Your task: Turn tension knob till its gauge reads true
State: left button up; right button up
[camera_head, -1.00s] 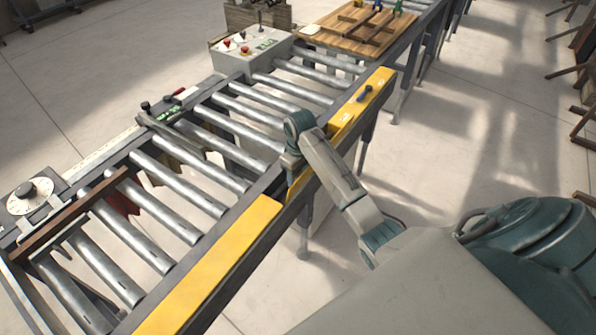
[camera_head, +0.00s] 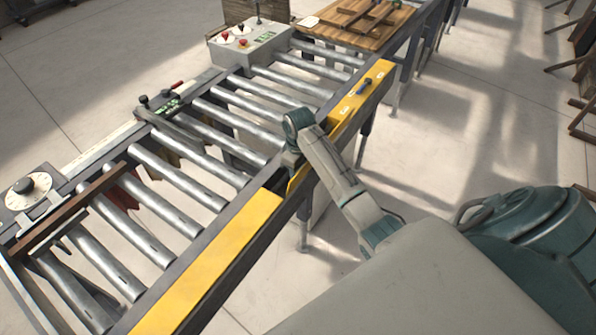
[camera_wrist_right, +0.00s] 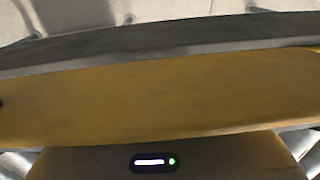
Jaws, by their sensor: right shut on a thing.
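My right arm reaches in from the lower right, and its wrist bends down at the yellow side rail (camera_head: 228,243) of the roller conveyor. My right gripper (camera_head: 284,178) is shut at the rail, but its fingertips and what they hold are hidden. The right wrist view shows the yellow rail (camera_wrist_right: 150,98) across the middle. A white dial (camera_head: 28,190) with a black knob sits at the far left. I cannot tell which is the tension knob, and no gauge reading is legible. My left gripper is out of view.
A grey control box (camera_head: 247,45) with red and black knobs and a green display stands across the rollers. A small green display (camera_head: 168,106) sits on the far edge. A brown bar (camera_head: 68,212) crosses the left rollers. Open floor lies right of the conveyor.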

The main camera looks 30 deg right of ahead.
jog(key=shift+n, duration=0.7)
jog(key=o, duration=1)
jog(key=shift+w, duration=0.1)
jog(key=shift+r, duration=0.1)
